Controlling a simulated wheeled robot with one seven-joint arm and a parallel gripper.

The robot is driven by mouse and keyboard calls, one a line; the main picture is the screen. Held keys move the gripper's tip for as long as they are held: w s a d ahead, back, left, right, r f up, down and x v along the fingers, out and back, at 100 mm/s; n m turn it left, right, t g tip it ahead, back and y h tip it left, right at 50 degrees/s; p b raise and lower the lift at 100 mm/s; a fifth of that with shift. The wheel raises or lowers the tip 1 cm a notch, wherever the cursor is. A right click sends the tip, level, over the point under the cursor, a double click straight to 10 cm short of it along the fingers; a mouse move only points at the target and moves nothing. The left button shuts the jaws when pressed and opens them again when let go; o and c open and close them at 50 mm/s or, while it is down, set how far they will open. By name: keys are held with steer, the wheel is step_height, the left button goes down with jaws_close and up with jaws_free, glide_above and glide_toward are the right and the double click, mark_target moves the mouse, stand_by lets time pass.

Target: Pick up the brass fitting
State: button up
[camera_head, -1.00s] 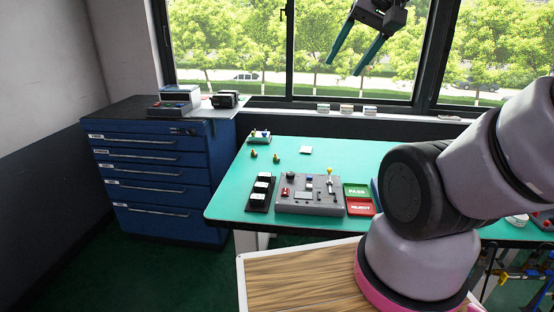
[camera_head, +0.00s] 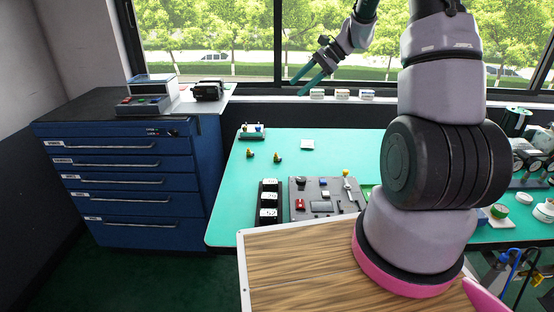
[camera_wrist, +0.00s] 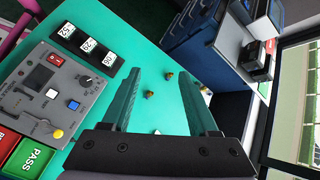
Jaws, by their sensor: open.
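Two small brass-coloured pieces lie on the green tabletop: a left brass piece (camera_head: 250,154) and a right brass piece (camera_head: 278,157). They look alike at this size, and I cannot tell which is the fitting. Small brass pieces also show in the wrist view, one upper (camera_wrist: 170,76) and one lower (camera_wrist: 148,94), between the finger lines. My gripper (camera_head: 296,89) is open and empty, in the air above the table's back side. In the wrist view my gripper (camera_wrist: 159,72) shows two spread teal fingers, with nothing between them but the distant table.
A grey control panel (camera_head: 325,207) and a black block with white number tiles (camera_head: 269,203) stand at the table's front. A small rack (camera_head: 252,133) stands at the back left corner, a white card (camera_head: 307,144) nearby. A blue drawer cabinet (camera_head: 125,185) is left.

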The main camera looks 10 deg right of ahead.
steer(key=w+d+f+m+y, duration=0.1)
steer(key=w+f+m, duration=0.15)
steer(key=f, duration=0.45)
steer(key=w+d+f+m+y, duration=0.1)
steer(key=w+d+f, duration=0.15)
steer(key=f, duration=0.35)
steer(key=m+t+y, duration=0.2)
steer(key=m+t, duration=0.1)
steer(key=m, duration=0.2)
glide_toward(278, 157)
steer(key=x, duration=0.8)
steer(key=shift+w+a+f, duration=0.2)
jaws_close()
